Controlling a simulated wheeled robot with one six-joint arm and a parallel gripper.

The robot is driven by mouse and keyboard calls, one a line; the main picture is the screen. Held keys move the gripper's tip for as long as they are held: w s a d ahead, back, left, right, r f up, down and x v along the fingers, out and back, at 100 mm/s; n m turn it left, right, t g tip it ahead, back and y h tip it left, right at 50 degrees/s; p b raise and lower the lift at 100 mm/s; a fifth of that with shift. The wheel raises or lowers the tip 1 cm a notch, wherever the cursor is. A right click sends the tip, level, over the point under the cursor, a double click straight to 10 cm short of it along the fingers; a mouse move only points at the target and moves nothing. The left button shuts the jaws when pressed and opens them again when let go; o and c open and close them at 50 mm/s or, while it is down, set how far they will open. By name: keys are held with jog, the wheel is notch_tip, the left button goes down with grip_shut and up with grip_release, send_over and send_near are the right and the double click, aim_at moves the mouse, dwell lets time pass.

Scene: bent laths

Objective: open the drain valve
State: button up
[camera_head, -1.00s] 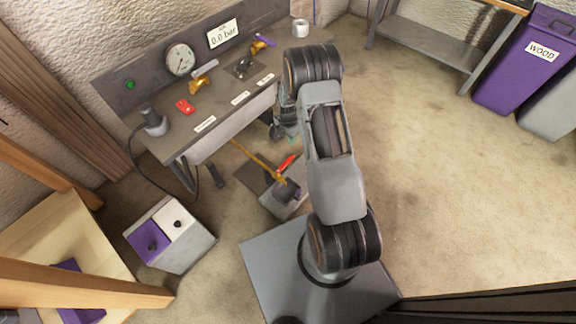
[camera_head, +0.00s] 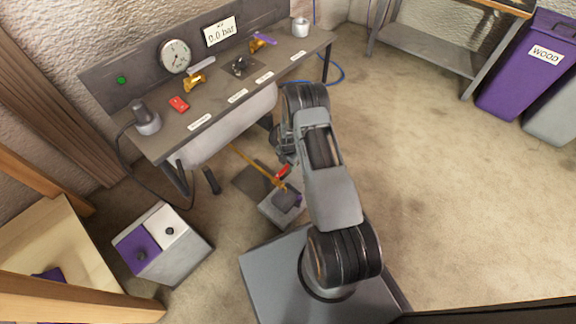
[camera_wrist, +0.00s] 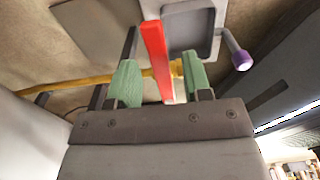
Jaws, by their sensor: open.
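The drain valve's red lever (camera_head: 283,172) is on a thin yellow pipe (camera_head: 258,163) that slopes down from under the bench to a grey pan (camera_head: 280,212). In the wrist view the red lever (camera_wrist: 154,50) stands lengthwise between my two green fingers, with the yellow pipe (camera_wrist: 90,80) running crosswise behind it. My gripper (camera_wrist: 160,78) is open, a finger on each side of the lever with gaps visible. In the head view my gripper is partly hidden by my arm. The valve body is mostly hidden.
The bench (camera_head: 215,110) carries a gauge (camera_head: 174,56), brass valves (camera_head: 195,82) and a "0.0 bar" sign (camera_head: 219,32). The pan's purple-tipped handle (camera_wrist: 240,58) is close to my right finger. A purple-and-white-topped box (camera_head: 165,250) stands left.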

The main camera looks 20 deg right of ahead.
jog(key=shift+f, duration=0.35)
grip_shut()
dwell(0.3)
